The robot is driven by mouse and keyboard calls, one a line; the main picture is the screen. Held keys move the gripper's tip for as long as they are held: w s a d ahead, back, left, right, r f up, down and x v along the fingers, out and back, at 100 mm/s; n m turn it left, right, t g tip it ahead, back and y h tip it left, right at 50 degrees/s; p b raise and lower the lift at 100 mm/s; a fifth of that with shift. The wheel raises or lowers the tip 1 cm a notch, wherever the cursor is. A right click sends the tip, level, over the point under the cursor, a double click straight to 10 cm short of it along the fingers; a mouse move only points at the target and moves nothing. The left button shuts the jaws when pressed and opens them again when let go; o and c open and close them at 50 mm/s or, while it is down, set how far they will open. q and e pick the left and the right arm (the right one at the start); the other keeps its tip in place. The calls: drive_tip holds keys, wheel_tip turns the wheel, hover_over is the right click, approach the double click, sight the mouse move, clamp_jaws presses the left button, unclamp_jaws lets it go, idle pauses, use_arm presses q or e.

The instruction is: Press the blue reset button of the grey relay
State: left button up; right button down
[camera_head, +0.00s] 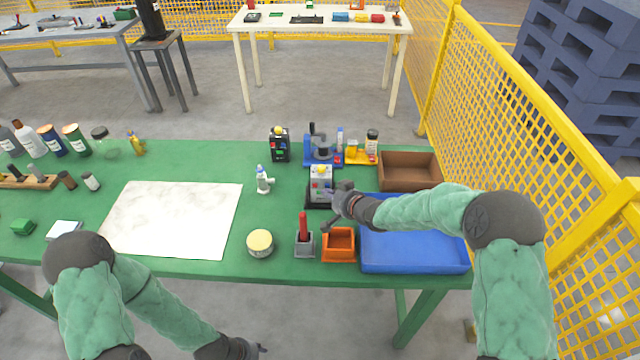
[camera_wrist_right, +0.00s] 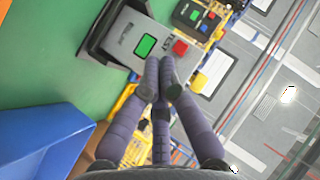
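The grey relay (camera_head: 321,187), a light grey box on a dark base, stands near the middle of the green table. In the right wrist view its face (camera_wrist_right: 125,35) shows a green button (camera_wrist_right: 146,45) and a red button (camera_wrist_right: 180,47). I cannot make out a blue button on it; the fingers cover part of that area. My right gripper (camera_head: 335,200) is beside the relay's right side. In the wrist view its fingertips (camera_wrist_right: 164,72) are together, empty, close to the red button; contact cannot be told. My left gripper (camera_head: 245,348) is low, off the table's front edge.
A black box with coloured buttons (camera_head: 279,146) stands behind left of the relay. A blue tray (camera_head: 415,262), an orange bin (camera_head: 338,258) and a red-handled lever (camera_head: 303,235) are in front. A brown box (camera_head: 409,182) is at right. A white bottle (camera_head: 263,180) stands left.

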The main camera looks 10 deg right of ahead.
drive_tip(key=s+a, duration=0.1)
drive_tip(key=s, duration=0.4)
drive_tip(key=shift+s+a, duration=0.35)
drive_tip(key=shift+s, duration=0.05)
idle(0.8)
